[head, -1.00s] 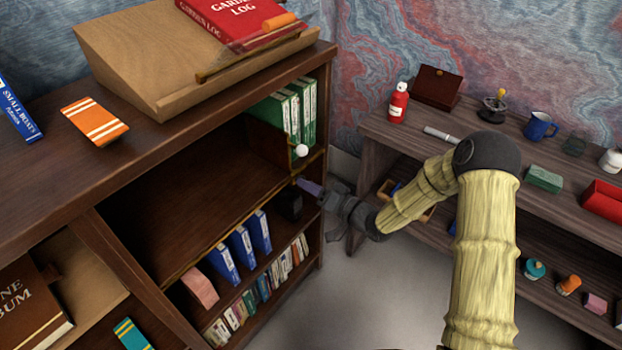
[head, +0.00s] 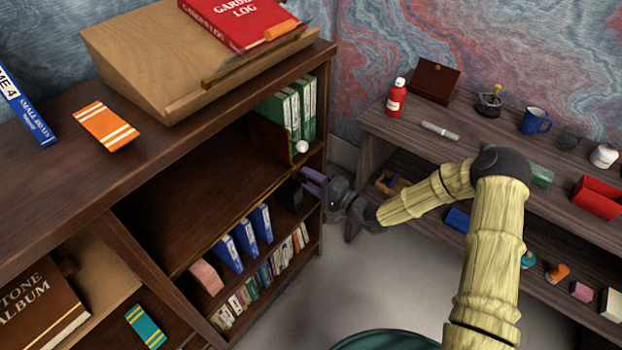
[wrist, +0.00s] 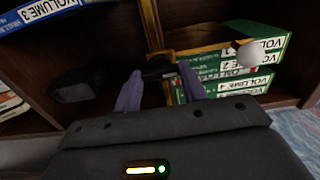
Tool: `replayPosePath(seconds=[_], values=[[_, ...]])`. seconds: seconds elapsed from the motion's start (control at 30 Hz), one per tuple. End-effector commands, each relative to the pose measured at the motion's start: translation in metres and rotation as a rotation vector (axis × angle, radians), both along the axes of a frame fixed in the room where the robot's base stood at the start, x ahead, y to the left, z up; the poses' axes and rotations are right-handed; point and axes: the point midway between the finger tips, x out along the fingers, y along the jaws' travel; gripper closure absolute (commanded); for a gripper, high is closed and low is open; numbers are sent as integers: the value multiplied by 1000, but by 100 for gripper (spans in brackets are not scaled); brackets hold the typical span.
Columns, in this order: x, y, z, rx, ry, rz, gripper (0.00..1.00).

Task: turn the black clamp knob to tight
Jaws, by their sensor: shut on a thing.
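The black clamp knob (wrist: 158,68) shows in the wrist view as a dark piece between my purple fingertips, in front of a yellow-brown wooden edge. My gripper (wrist: 160,74) is shut on it, with one finger on each side. In the head view my gripper (head: 304,178) is at the right end of the bookcase's middle shelf. The knob cannot be made out clearly there. Its markings and how far it is turned cannot be read.
A white ball (head: 302,147) is just above my gripper, near green binders (head: 296,110). A black block (head: 290,194) is close below left. Blue binders (head: 245,237) stand on the lower shelf. A side table (head: 385,135) with several objects is at right.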

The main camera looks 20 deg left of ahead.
Motion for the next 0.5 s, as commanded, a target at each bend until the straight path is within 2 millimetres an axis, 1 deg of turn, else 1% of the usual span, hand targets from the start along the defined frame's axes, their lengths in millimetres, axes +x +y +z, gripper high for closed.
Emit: replayPosePath(seconds=[0.43,0.47,0.5], values=[[0,-1,-2,2,15,-1,81],[0,-1,-2,2,15,-1,54],[0,-1,-2,2,15,-1,47]])
